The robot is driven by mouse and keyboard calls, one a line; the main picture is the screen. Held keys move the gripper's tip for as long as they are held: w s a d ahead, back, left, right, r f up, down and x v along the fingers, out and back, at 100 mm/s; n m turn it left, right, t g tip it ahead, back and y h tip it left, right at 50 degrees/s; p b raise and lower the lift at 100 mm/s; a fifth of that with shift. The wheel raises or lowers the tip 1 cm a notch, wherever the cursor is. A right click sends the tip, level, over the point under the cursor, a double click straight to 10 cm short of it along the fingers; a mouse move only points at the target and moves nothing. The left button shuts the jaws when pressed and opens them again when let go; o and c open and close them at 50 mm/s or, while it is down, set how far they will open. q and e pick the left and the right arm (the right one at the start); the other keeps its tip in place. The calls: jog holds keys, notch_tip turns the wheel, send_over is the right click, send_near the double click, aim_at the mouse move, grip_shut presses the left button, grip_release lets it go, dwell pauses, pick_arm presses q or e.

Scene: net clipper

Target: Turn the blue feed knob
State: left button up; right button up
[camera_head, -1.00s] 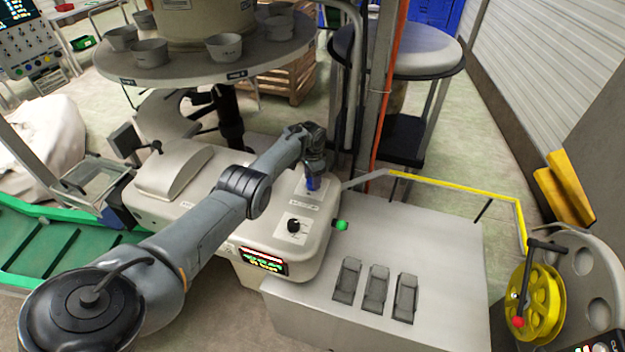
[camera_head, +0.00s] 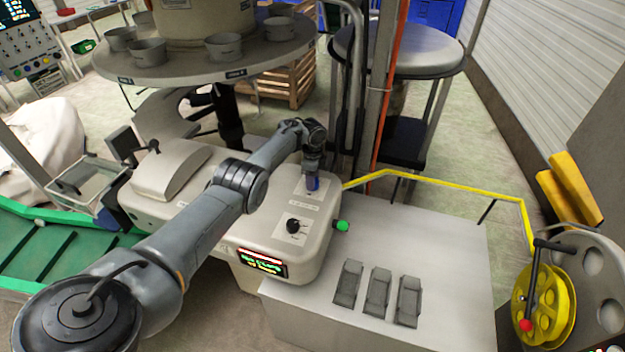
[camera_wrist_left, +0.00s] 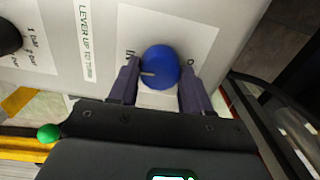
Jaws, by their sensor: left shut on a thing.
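The blue feed knob (camera_wrist_left: 160,67) sits on a white label plate on the light machine housing in the left wrist view. It is round, with a pale pointer mark at its left side. My left gripper (camera_wrist_left: 157,82) has one finger on each side of the knob and is shut on it. In the head view my left gripper (camera_head: 312,182) points down at the back right of the housing, and the knob is mostly hidden there by the fingers. My right gripper is not in view.
A black knob (camera_head: 293,226) and a lit display (camera_head: 262,262) are on the same housing (camera_head: 210,235). A green ball (camera_head: 342,226) sticks out at its right side. A yellow rail (camera_head: 440,183), a yellow wheel (camera_head: 545,300) and an orange hose (camera_head: 383,90) stand to the right.

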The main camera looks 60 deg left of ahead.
pick_arm(q)
jog(key=shift+m, duration=0.4)
jog(key=o, duration=1.1)
jog(key=shift+c, duration=0.2)
jog(key=shift+r, duration=0.5)
notch_tip(320, 180, up, 10)
jog(key=p, duration=0.3)
